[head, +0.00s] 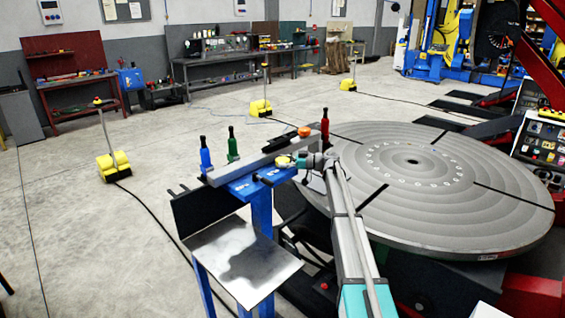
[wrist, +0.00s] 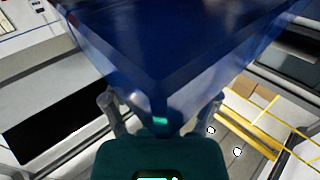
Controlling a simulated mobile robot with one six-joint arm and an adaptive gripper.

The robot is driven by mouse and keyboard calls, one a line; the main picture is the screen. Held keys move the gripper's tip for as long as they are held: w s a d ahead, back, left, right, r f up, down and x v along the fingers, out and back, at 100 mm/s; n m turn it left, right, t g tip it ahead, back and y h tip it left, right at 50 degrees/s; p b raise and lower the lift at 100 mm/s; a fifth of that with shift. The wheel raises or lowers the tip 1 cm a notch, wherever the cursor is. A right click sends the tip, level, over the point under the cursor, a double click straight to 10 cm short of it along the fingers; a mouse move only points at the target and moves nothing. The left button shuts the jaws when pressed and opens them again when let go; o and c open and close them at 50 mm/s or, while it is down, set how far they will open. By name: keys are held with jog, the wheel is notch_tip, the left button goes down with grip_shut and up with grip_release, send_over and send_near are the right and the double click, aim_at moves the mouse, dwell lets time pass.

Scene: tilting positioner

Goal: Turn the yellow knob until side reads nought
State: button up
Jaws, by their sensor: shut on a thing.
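The yellow knob (head: 283,161) sits on the top of the blue stand (head: 262,208) in the head view. My gripper (head: 297,161) reaches it from the right, and its fingers are at the knob, shut on it. The exact contact is too small to make out. In the wrist view the fingers (wrist: 160,108) stand on either side of a large blue surface (wrist: 170,55), and I see no yellow knob there. I cannot find a legible side reading in either view.
An orange knob (head: 304,131) and blue (head: 205,155), green (head: 232,145) and red (head: 325,125) upright handles stand along the stand's top. The large round turntable (head: 440,215) lies close on the right. Yellow-based posts (head: 114,165) stand on the floor at left, where there is free room.

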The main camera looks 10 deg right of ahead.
jog(key=o, duration=1)
jog(key=shift+d, duration=0.2)
jog(key=v, duration=1.1)
jog(key=shift+s+d, duration=0.2)
jog(key=shift+d, duration=0.15)
